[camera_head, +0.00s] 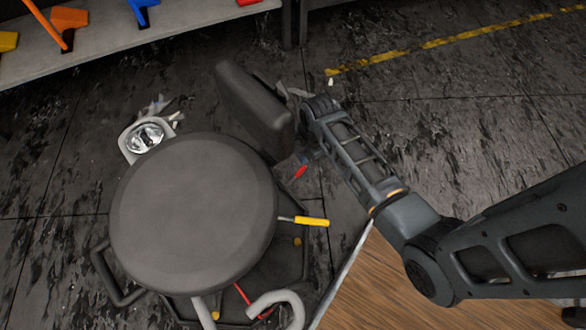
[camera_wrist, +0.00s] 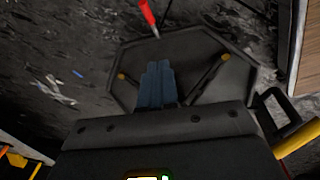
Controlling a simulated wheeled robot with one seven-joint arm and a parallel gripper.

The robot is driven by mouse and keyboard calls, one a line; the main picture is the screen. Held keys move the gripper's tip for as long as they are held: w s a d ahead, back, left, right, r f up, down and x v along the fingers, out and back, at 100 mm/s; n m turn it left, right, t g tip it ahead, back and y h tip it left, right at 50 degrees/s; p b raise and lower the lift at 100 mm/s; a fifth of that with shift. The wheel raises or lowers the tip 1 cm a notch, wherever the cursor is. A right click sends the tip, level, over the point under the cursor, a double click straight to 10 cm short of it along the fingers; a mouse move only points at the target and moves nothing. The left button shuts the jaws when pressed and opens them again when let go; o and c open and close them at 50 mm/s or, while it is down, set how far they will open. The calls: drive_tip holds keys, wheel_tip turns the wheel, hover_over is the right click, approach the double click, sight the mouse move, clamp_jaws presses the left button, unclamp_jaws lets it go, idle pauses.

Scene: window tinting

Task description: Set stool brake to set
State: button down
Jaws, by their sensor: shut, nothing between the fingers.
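The stool has a round dark grey seat (camera_head: 192,212) and an upright backrest pad (camera_head: 256,110) in the head view. Below the seat, part of its dark tray base (camera_head: 285,270) shows, and the tray also shows in the wrist view (camera_wrist: 190,47). My gripper (camera_wrist: 158,65) is shut and empty, with blue-grey fingers pointing over the tray. In the head view my wrist is beside the backrest, which hides most of the gripper. A yellow handle (camera_head: 311,221) sticks out right of the seat. I cannot tell which part is the brake.
A red handle (camera_head: 300,172) lies right of the seat, below the backrest. A lamp-like part (camera_head: 145,138) is at the seat's upper left. A shelf (camera_head: 170,27) with coloured tools runs along the upper left. Dark floor lies open at the upper right, beside a yellow line (camera_head: 450,40).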

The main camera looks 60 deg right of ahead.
drive_tip(key=shift+w+d+f+n+g+y+b, duration=0.2)
drive_tip(key=shift+w+d+n+g, duration=0.1)
drive_tip(key=shift+w+d, duration=0.25)
drive_tip(key=shift+w+d+f+n+g+y+b, duration=0.1)
drive_tip(key=shift+w+d+f+n+g+b, duration=0.15)
drive_tip(key=shift+w+d, duration=0.3)
drive_tip(key=b, duration=0.5)
hover_over(300, 171)
drive_tip(key=a, duration=0.2)
wheel_tip(300, 171, down, 9)
drive_tip(key=shift+s+d+f, duration=0.15)
drive_tip(key=shift+f, duration=0.05)
drive_tip(key=f, duration=0.1)
drive_tip(key=d+f+b, duration=0.1)
drive_tip(key=f, duration=0.1)
drive_tip(key=shift+d+f, duration=0.1)
drive_tip(key=shift+f, duration=0.05)
drive_tip(key=shift+d+f+b, duration=0.3)
drive_tip(key=shift+f+b, duration=0.1)
drive_tip(key=shift+b, duration=0.05)
drive_tip(key=shift+d, duration=0.1)
